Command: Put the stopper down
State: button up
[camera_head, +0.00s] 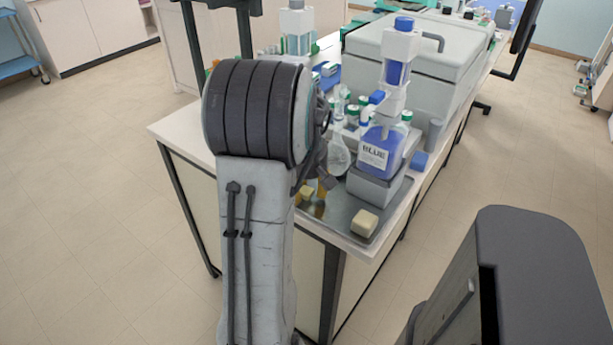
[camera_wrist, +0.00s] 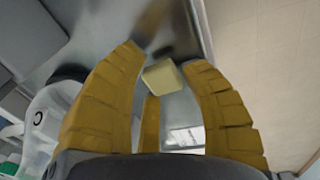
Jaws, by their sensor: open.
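A pale cream block (camera_head: 365,222), which looks like the stopper, lies on the metal tray (camera_head: 338,214) near the bench's front corner. In the wrist view a cream block (camera_wrist: 163,77) shows in the gap between my fingertips; I cannot tell whether it is the same one. My gripper (camera_wrist: 165,60) has its yellow fingers spread on either side, with visible space around the block. In the head view my gripper (camera_head: 316,190) is low over the tray's left part, mostly hidden behind my arm, to the left of the cream block there.
A round clear flask (camera_head: 340,156) and small green-capped bottles are close by. A large grey lidded box (camera_head: 420,70) stands behind. The bench edge and open floor are at the right.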

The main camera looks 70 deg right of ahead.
notch_tip(320, 180, up, 12)
jog(key=a+p, duration=0.1)
jog(key=shift+a, duration=0.3)
jog(key=w+a+n+t, duration=0.1)
jog(key=w+a+n, duration=0.1)
jog(key=w+a, duration=1.3)
jog(key=s+a+f+n+t, duration=0.1)
jog(key=s+a+f, duration=0.1)
jog(key=a, duration=0.9)
jog(key=s+a+f+n+y, duration=0.1)
jog(key=a+f+n, duration=0.1)
jog(key=a, duration=0.8)
jog(key=shift+s+a+f+t, duration=0.35)
jog(key=shift+f+t, duration=0.05)
jog(key=shift+f, duration=0.35)
notch_tip(320, 180, up, 7)
jog(key=p, duration=0.6)
jog(key=shift+d+f, duration=0.15)
jog(key=shift+d, duration=0.05)
